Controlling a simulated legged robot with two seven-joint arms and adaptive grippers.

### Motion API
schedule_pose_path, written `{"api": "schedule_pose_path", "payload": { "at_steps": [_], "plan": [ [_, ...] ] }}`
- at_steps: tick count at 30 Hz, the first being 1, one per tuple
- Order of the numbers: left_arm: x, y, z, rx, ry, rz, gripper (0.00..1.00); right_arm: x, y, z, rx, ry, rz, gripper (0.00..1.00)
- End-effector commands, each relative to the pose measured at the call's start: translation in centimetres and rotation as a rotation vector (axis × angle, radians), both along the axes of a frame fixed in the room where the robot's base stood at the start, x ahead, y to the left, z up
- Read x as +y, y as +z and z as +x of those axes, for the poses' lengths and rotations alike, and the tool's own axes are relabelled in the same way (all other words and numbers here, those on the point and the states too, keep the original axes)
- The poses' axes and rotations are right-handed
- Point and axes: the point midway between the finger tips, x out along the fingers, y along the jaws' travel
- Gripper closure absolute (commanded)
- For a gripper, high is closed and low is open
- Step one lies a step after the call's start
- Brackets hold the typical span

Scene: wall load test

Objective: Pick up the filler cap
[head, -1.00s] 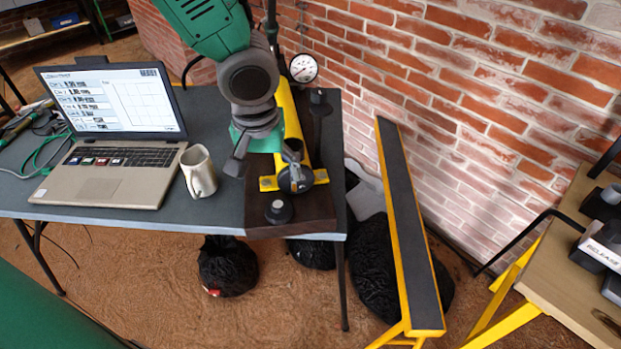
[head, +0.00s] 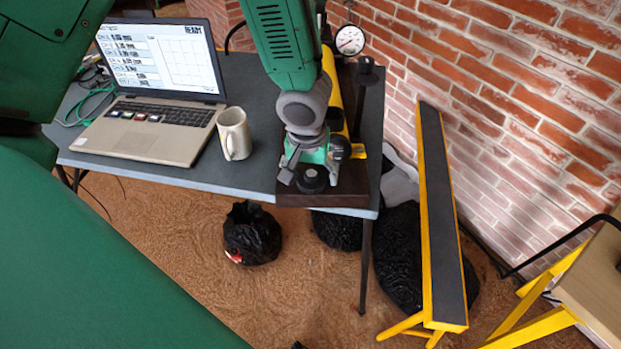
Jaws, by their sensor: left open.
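The filler cap (head: 312,181), which I take to be the round black knob, sits on the dark wooden board (head: 352,192) near the table's front edge. My left gripper (head: 311,178) reaches down from the top of the head view and is open. Its fingers are spread to either side of the cap, seen from above. I cannot tell whether they touch it. The yellow cylinder (head: 334,95) on the board is partly hidden behind my left arm. My right gripper is not in view.
A grey mug (head: 234,134) and an open laptop (head: 155,130) stand left of the board on the table (head: 255,165). A pressure gauge (head: 350,40) and a black post (head: 364,85) are behind. A yellow-edged beam (head: 440,215) stands at the right.

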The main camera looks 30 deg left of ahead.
Motion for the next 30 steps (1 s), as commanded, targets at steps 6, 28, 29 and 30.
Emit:
{"api": "schedule_pose_path", "payload": {
  "at_steps": [6, 28, 29, 30],
  "plan": [
    [-0.1, -0.4, 0.1, -0.002, -0.001, 0.001, 0.26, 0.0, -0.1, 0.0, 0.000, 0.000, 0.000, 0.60],
    [0.0, 2.0, 0.2, -0.004, 0.000, -0.003, 0.73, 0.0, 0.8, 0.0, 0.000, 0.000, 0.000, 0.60],
    [0.0, 2.7, 0.2, -0.004, 0.001, -0.003, 0.73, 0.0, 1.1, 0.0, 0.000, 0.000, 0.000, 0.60],
    [0.0, 3.6, 0.2, -0.005, 0.003, -0.003, 0.73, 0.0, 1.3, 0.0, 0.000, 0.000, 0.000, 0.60]
  ]
}}
